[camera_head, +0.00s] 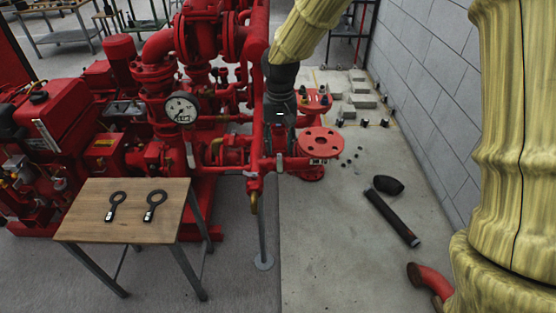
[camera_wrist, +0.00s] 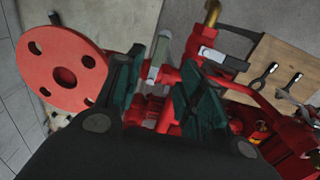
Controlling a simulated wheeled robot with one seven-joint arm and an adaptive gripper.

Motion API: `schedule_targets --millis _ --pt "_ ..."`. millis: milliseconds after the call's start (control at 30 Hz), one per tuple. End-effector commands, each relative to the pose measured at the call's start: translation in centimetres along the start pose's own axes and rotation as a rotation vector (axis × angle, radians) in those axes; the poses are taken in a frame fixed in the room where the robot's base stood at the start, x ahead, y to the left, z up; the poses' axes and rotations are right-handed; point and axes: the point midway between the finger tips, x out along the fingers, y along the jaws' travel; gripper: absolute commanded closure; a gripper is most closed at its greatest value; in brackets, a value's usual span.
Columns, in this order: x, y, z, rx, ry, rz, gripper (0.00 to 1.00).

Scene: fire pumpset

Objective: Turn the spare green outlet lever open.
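In the wrist view, a narrow grey-green lever (camera_wrist: 163,48) with a pale metal part at its near end shows between my fingertips. I take it for the spare outlet lever. My gripper (camera_wrist: 162,78) is open, with a dark green-padded finger on either side of the lever and a visible gap to each. In the head view my gripper (camera_head: 281,128) points down at the red outlet pipework, just left of a round red flange (camera_head: 320,142). The lever cannot be made out there, behind my gripper. The flange also shows in the wrist view (camera_wrist: 62,68), left of my fingers.
A small wooden table (camera_head: 125,225) with two dark ring-ended tools stands at the front left. The red pumpset (camera_head: 150,100) fills the left and middle. A black tube (camera_head: 392,218) lies on the concrete at right, before a grey block wall (camera_head: 430,80).

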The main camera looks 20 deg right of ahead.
Motion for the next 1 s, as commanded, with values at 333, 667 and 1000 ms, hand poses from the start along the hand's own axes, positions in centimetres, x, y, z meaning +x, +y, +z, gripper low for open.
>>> schedule_targets --millis 333,667,1000 --pt "5.1 0.0 0.1 -0.001 -0.001 0.0 0.62" --pt "7.2 0.0 0.0 0.0 0.0 0.0 0.62" --pt "7.2 0.0 0.0 0.0 0.001 -0.001 0.74"
